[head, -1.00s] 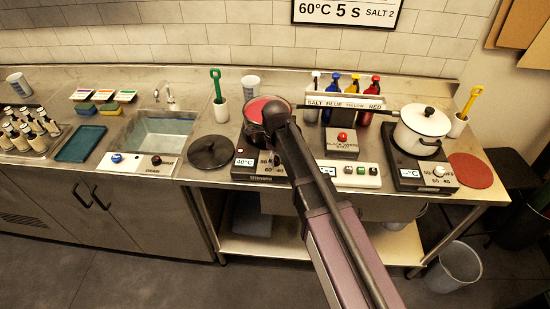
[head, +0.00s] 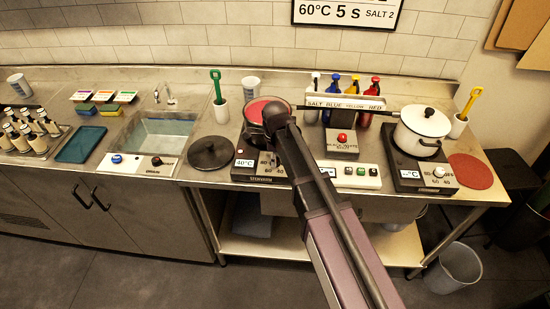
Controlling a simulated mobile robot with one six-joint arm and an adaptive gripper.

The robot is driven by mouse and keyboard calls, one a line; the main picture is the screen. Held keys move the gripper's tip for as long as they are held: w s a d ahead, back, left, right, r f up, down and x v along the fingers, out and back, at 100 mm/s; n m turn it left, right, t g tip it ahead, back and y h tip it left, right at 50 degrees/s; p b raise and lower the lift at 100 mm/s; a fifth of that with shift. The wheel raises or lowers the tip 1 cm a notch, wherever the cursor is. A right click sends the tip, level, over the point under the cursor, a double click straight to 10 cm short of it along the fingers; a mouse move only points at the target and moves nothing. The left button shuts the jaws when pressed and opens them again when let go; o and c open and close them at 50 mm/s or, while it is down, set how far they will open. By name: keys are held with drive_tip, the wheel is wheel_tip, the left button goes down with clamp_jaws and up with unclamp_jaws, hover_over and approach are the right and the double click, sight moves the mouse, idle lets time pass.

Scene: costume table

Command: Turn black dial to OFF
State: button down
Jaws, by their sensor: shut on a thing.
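The left hotplate (head: 243,178) has a dark front panel with a 40°C display and scale numbers. Its dial area is mostly covered by my arm, so I cannot make out the black dial or its pointer. A pot with red contents (head: 257,106) stands on this hotplate, partly behind my arm. My arm reaches from the lower right up to the front of that pot. My gripper is hidden behind the arm, so its fingers and their contact do not show. The right hotplate (head: 408,180) has a pale dial (head: 438,172).
A red-button box (head: 342,145) and a button panel (head: 362,177) lie right of my arm. A black round lid (head: 211,152) lies left of the left hotplate.

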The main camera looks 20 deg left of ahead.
drive_tip(key=n, duration=1)
idle(0.4)
drive_tip(key=shift+c, duration=1.5)
unclamp_jaws()
